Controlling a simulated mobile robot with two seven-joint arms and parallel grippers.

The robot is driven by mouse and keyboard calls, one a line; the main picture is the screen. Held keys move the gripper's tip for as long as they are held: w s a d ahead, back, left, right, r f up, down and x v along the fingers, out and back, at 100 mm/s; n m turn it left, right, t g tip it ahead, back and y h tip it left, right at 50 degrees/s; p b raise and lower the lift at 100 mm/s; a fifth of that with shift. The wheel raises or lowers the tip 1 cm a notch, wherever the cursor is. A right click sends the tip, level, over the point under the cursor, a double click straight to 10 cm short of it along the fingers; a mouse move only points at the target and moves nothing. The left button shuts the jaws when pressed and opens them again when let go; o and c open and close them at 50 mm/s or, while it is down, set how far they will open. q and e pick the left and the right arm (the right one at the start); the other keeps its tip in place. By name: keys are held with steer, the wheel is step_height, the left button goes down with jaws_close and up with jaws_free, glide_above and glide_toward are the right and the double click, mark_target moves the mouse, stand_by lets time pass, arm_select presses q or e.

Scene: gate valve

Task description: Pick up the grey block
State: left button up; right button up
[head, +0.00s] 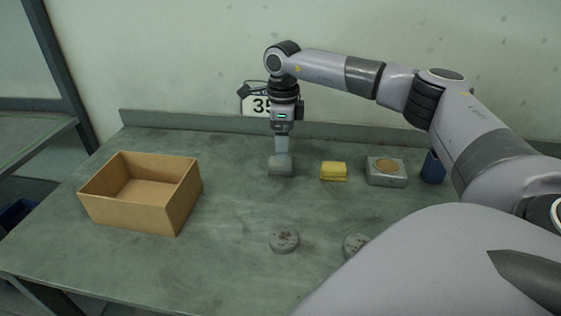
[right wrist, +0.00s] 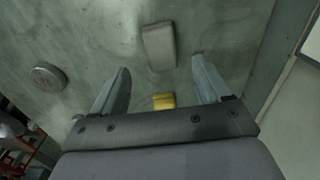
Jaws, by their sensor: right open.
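The grey block (head: 281,169) stands on the table near its back edge, left of the yellow block. My right gripper (head: 282,155) points down right at it, and its fingers hide part of it in the head view. In the right wrist view the two fingers are spread wide, with nothing held between them (right wrist: 162,66). There the grey block (right wrist: 159,46) appears just beyond the fingertips, lined up between them. The exact height gap cannot be told. My left gripper is not in view.
A yellow block (head: 333,171), a grey box with a tan disc (head: 386,172) and a blue object (head: 433,168) stand to the right. Round grey discs (head: 284,240) lie in front. An open cardboard box (head: 130,207) is at the left. The middle of the table (head: 230,215) is clear.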

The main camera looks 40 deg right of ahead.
steer(key=f+p, duration=0.1)
steer(key=f, duration=0.5)
steer(key=shift+w+f, duration=0.15)
steer(key=shift+w, duration=0.05)
steer(key=c, duration=1.2)
step_height(320, 180, up, 20)
steer(key=shift+r+b, duration=0.1)
steer(key=shift+b, duration=0.25)
steer(key=o, duration=0.4)
steer(key=shift+c, duration=1)
steer(key=shift+a, duration=0.1)
